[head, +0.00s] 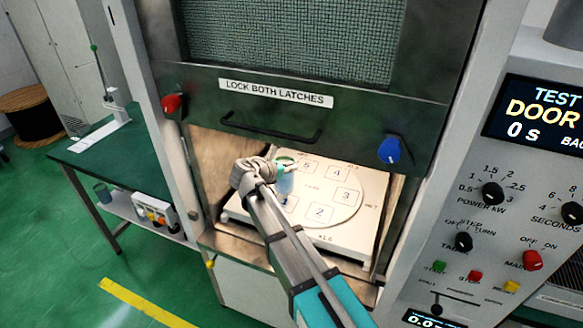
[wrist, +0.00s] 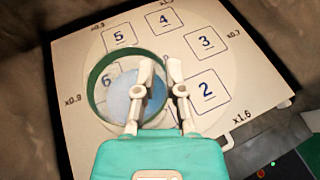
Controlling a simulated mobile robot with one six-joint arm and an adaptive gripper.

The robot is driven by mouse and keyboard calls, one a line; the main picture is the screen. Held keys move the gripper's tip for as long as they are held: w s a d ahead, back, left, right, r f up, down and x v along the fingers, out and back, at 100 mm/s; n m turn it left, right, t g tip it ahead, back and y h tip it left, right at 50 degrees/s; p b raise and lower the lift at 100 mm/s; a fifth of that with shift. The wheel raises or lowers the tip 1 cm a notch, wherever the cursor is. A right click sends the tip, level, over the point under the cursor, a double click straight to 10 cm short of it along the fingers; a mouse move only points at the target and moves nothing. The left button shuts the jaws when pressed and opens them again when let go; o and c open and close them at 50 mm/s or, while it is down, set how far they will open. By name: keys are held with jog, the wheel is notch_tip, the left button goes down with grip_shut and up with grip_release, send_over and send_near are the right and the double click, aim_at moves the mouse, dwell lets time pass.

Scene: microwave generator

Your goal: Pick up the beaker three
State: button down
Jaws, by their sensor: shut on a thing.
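A clear beaker with a green rim and pale blue contents (head: 286,182) is inside the open chamber, over the numbered plate (head: 318,212). In the wrist view the beaker (wrist: 92,88) is seen from above, over the square marked 6. My gripper (wrist: 160,68) is shut on the beaker's right wall, with one finger inside the rim and one outside. In the head view my gripper (head: 268,168) covers part of the beaker's left side. I cannot tell whether the beaker touches the plate, and no number shows on it.
The raised door (head: 290,105) with a handle, a red latch (head: 171,103) and a blue latch (head: 389,150) hangs above the opening. Chamber walls stand close on both sides. A control panel (head: 500,220) is at right, a green table (head: 105,150) at left.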

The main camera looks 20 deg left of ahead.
jog(key=shift+r+p, duration=1.2)
jog(key=shift+r, duration=0.45)
jog(key=shift+s, duration=0.15)
